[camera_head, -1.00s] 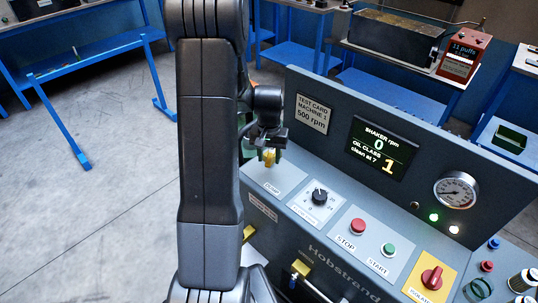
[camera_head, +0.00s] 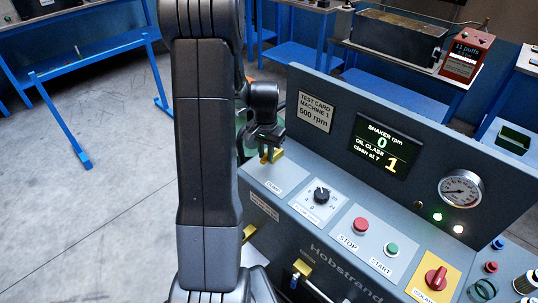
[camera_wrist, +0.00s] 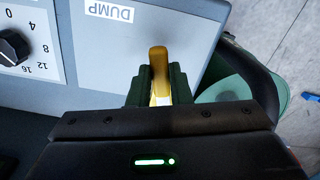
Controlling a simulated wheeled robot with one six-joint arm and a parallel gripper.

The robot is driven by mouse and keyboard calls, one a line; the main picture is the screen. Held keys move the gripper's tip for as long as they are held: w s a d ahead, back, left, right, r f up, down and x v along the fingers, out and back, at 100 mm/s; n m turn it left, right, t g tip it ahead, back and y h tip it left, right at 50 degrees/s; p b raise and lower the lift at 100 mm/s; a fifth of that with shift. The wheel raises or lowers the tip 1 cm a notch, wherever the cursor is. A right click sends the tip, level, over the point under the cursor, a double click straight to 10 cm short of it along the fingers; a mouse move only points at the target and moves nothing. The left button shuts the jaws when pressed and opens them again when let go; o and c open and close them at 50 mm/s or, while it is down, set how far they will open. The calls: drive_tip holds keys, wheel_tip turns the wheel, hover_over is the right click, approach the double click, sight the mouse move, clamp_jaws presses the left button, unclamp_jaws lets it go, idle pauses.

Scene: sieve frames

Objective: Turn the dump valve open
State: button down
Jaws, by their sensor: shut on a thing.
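The dump valve's yellow lever (camera_wrist: 159,62) stands by the DUMP label (camera_wrist: 112,14) in the wrist view. My gripper (camera_wrist: 158,95) is shut on it, with a dark finger on each side and the lever's rounded end sticking out beyond them. In the head view, my gripper (camera_head: 268,152) is at the left end of the grey control panel, with part of the yellow lever (camera_head: 277,155) showing at it. My wrist and fingers hide the valve's base.
The flow knob (camera_head: 321,194), red STOP button (camera_head: 361,225), green START button (camera_head: 391,249) and red isolator switch (camera_head: 436,278) lie to the right. The upright display panel (camera_head: 330,125) rises behind. A green container (camera_wrist: 245,115) is beside the panel.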

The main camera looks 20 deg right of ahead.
drive_tip(key=shift+w+a+m+b, duration=0.25)
drive_tip(key=shift+w+m, duration=0.2)
drive_tip(key=shift+m, duration=0.45)
drive_tip(key=shift+w+a+m+b, duration=0.25)
drive_tip(key=shift+w+m, duration=0.15)
drive_tip(key=shift+m, duration=0.5)
drive_tip(key=c, duration=1.3)
unclamp_jaws()
drive_tip(key=shift+r, duration=0.1)
wheel_tip(320, 180, up, 14)
drive_tip(key=shift+f+b, duration=0.15)
drive_tip(key=shift+b, duration=0.25)
drive_tip(key=shift+f, duration=0.15)
wheel_tip(320, 180, down, 14)
drive_tip(key=shift+r+p, duration=0.15)
drive_tip(key=shift+p, duration=0.3)
drive_tip(key=shift+s, duration=0.1)
